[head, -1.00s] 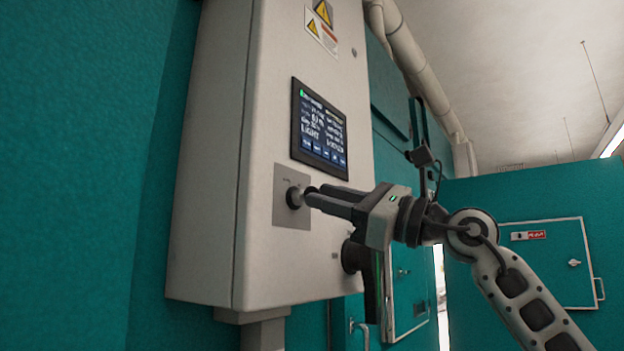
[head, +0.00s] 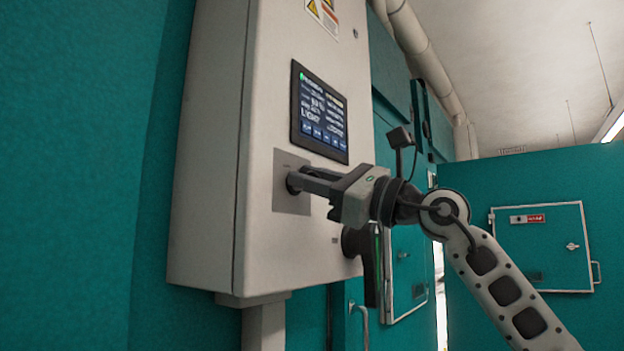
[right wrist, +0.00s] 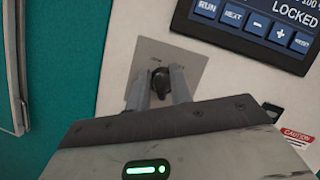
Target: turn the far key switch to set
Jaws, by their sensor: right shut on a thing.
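The key switch (right wrist: 161,82) is a dark knob on a square grey plate (head: 291,200) on the front of a light grey control cabinet, below its screen. My right gripper (head: 298,181) reaches it from the right and is shut on the knob, as the right wrist view also shows, with one finger (right wrist: 180,84) on each side of it. In the head view the fingers hide most of the knob. The labels on the plate are too small to read. My left gripper is not in view.
The cabinet (head: 205,200) has a lit screen (head: 319,113) above the plate; the right wrist view reads LOCKED on it. Teal chamber walls and a panel door (head: 545,262) stand to the right.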

